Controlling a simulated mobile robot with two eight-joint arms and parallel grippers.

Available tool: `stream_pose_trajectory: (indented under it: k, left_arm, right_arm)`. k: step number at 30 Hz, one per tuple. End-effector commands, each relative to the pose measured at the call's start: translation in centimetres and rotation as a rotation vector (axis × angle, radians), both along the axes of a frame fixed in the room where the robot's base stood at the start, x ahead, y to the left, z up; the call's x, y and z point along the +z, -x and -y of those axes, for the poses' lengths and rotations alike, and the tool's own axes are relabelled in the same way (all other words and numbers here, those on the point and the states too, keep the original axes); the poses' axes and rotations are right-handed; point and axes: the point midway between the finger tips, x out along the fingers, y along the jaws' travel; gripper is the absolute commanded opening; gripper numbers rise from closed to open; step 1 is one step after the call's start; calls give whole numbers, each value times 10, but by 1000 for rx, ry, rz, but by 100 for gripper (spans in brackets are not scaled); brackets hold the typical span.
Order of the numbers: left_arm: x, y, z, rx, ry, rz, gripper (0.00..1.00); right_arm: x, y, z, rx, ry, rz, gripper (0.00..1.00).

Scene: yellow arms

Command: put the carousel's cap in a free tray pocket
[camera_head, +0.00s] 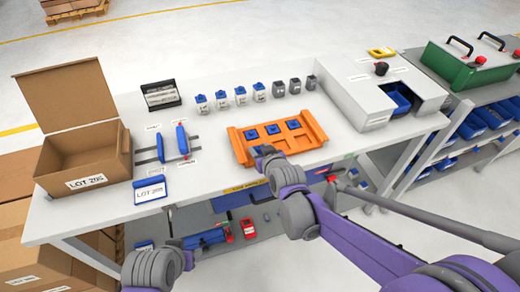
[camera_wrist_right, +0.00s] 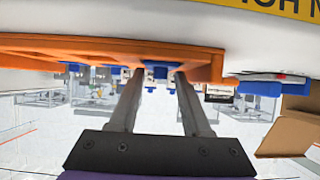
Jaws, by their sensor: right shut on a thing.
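The orange tray (camera_head: 308,140) lies near the front edge of the white table, with three blue caps (camera_head: 272,129) in a row in it. My right gripper (camera_head: 265,153) is at the tray's front left part and partly hides it. In the right wrist view, its fingers (camera_wrist_right: 160,72) are shut on a blue cap (camera_wrist_right: 157,71), close to the orange tray (camera_wrist_right: 205,66). Whether the held cap touches the tray cannot be told.
Several blue-capped and grey bottles (camera_head: 240,96) stand behind the tray. A blue fixture (camera_head: 182,140) and an open cardboard box (camera_head: 85,160) are to the left.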

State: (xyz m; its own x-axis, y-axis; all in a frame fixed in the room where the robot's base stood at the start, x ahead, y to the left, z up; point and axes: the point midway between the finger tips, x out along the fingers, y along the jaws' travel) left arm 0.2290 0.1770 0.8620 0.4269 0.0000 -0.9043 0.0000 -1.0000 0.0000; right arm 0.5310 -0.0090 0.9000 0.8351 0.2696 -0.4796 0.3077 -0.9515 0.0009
Motion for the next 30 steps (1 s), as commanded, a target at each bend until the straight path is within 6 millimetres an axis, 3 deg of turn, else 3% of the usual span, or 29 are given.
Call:
stream_pose_trajectory:
  k: [7,8,13,23,30]
  left_arm:
    - [-3,0,0,0,0,-1,50]
    - [-3,0,0,0,0,-1,50]
    - [-2,0,0,0,0,-1,50]
    - [2,0,0,0,0,1,50]
    - [4,0,0,0,0,1,50]
  right_arm:
    - [-3,0,0,0,0,0,0]
    - [-4,0,0,0,0,0,50]
    - [-2,0,0,0,0,0,78]
    - [3,0,0,0,0,1,78]
    - [19,31,10,0,0,0,78]
